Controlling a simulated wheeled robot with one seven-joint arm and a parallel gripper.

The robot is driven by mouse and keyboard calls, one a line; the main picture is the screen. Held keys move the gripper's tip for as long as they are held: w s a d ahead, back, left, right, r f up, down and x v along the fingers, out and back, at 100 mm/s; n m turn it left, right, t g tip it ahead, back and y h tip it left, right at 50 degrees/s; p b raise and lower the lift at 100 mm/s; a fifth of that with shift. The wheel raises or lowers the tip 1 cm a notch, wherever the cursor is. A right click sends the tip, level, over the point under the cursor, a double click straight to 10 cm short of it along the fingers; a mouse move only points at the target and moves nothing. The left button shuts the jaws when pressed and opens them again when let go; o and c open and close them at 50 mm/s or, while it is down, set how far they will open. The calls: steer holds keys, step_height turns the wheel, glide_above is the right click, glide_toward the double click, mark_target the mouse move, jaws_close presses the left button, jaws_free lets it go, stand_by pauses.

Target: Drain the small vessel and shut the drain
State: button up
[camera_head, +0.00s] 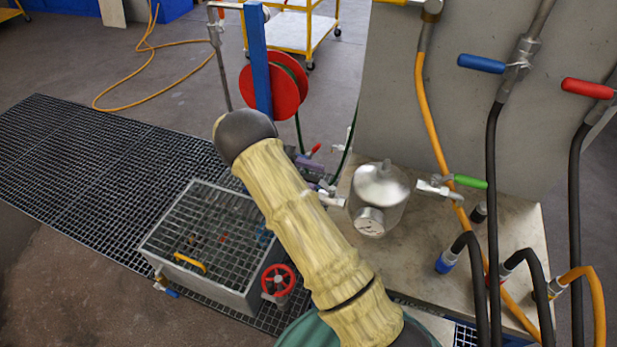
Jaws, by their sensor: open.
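Purple parts that look like my gripper's fingers (318,174) show behind my arm, left of the vessel near this fitting. They are apart, and most of the gripper is hidden. I cannot tell whether they touch anything. The vessel's contents are not visible.
A grated metal box (168,246) with a red handwheel (278,280) stands on the floor grating. Blue (481,63) and red (588,88) lever valves with hoses are at right. A valve with a red lever (313,151) and a red hose reel (288,92) lie behind my arm.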

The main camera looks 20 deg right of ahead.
mark_target(309, 176)
step_height(309, 176, up, 9)
steer(key=shift+f+p, duration=0.1)
steer(key=shift+p, duration=0.6)
stand_by(6.2)
